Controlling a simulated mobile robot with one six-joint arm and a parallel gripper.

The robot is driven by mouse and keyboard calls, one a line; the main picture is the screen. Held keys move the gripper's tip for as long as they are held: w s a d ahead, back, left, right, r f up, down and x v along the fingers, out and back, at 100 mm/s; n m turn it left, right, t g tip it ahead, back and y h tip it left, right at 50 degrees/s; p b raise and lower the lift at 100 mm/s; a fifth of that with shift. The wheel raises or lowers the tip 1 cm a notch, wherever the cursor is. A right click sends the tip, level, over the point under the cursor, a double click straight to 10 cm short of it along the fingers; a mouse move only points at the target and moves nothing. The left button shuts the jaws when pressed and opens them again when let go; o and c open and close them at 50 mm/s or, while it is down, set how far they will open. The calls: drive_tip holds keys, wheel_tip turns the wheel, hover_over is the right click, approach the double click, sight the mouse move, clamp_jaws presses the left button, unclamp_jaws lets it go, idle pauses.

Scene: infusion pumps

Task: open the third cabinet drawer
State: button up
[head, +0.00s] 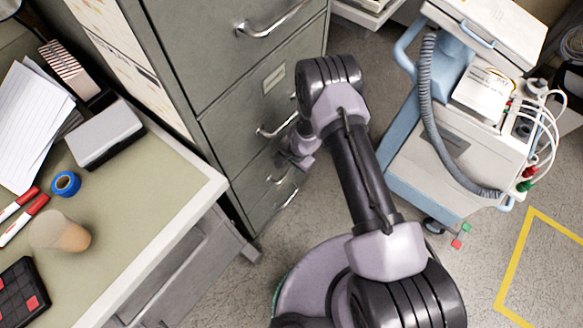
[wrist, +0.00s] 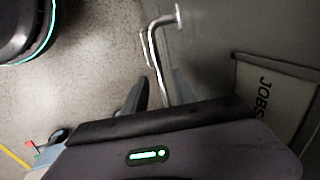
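The grey-green filing cabinet (head: 240,115) stands left of my arm in the head view, with its visible drawers shut. Bar handles show on an upper drawer (head: 272,20), on the labelled drawer below it (head: 272,131) and low down (head: 289,198). My gripper (head: 288,165) is low at the cabinet front, partly hidden by my own wrist. In the wrist view, my gripper (wrist: 155,92) is open, with one dark finger on each side of a metal handle (wrist: 153,60). I cannot tell whether the fingers touch it. A label reading "JOBS" (wrist: 262,92) is on the face beside it.
A desk (head: 150,205) with papers, pens, tape and a cup is at left. A blue-and-white medical cart (head: 450,140) with hoses stands right of my arm. Speckled floor is open between cabinet and cart; yellow floor tape (head: 515,255) lies at lower right.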

drive_tip(key=shift+f, duration=0.25)
drive_tip(key=shift+w, duration=0.1)
clamp_jaws()
idle(1.2)
